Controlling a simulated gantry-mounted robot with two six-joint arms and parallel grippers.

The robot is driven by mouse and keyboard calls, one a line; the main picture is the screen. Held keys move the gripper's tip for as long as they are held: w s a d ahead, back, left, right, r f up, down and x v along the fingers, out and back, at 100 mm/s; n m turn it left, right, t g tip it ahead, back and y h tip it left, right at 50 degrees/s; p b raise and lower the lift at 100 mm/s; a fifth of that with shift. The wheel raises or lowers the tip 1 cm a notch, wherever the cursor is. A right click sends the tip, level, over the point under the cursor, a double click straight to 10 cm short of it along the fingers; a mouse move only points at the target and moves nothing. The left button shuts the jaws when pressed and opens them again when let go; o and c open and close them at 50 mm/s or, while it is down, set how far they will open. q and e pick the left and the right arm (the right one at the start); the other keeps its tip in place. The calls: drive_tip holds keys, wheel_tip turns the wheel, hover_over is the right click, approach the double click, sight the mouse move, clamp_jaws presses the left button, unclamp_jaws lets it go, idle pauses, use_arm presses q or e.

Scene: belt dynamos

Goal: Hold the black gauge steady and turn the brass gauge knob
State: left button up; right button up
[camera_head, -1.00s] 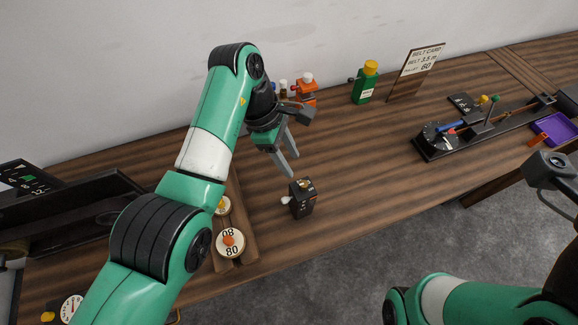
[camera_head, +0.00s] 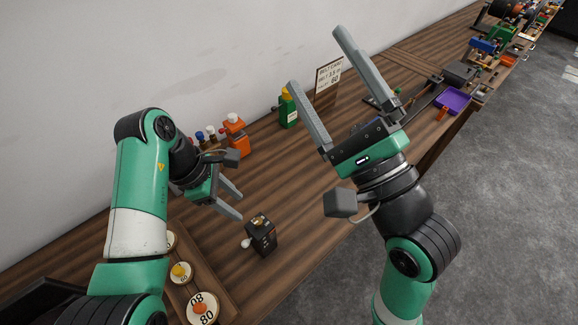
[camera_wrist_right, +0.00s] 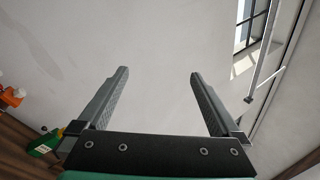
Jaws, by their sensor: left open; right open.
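The black gauge (camera_head: 261,239) is a small dark box standing on the wooden table, left of centre in the head view. A brass knob (camera_head: 259,222) sits on its top, and a white knob (camera_head: 247,243) sticks out at its left side. My left gripper (camera_head: 240,204) is open and empty just behind and left of the gauge, apart from it. My right gripper (camera_head: 318,60) is open and empty, raised high with its fingers pointing up and away. In the right wrist view its fingers (camera_wrist_right: 158,78) frame only the blank wall.
Orange (camera_head: 236,138) and green (camera_head: 288,108) bottles stand along the wall beside a belt card (camera_head: 328,78). A wooden tray (camera_head: 222,292) with round numbered discs lies at front left. A purple tray (camera_head: 453,101) is at far right. The table right of the gauge is clear.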

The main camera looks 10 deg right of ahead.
drive_tip(key=a+f+m+g, duration=0.2)
drive_tip(key=f+m, duration=0.1)
drive_tip(key=f, duration=0.5)
drive_tip(key=w+a+f+m+g, duration=0.1)
drive_tip(key=f+m+g, duration=0.15)
drive_tip(key=f, duration=0.55)
drive_tip(key=a+f+m+g, duration=0.1)
drive_tip(key=a+f+m, duration=0.15)
drive_tip(key=f, duration=0.55)
drive_tip(key=s+f+m+g, duration=0.1)
drive_tip(key=s+f+g, duration=0.3)
drive_tip(key=f, duration=0.6)
drive_tip(key=s+f+m+g, duration=0.1)
drive_tip(key=s+f, duration=0.5)
drive_tip(key=f, duration=0.5)
drive_tip(key=x, duration=1.2)
drive_tip(key=shift+w+a+r, duration=0.15)
drive_tip(key=shift+a+r, duration=0.15)
drive_tip(key=shift+r, duration=0.05)
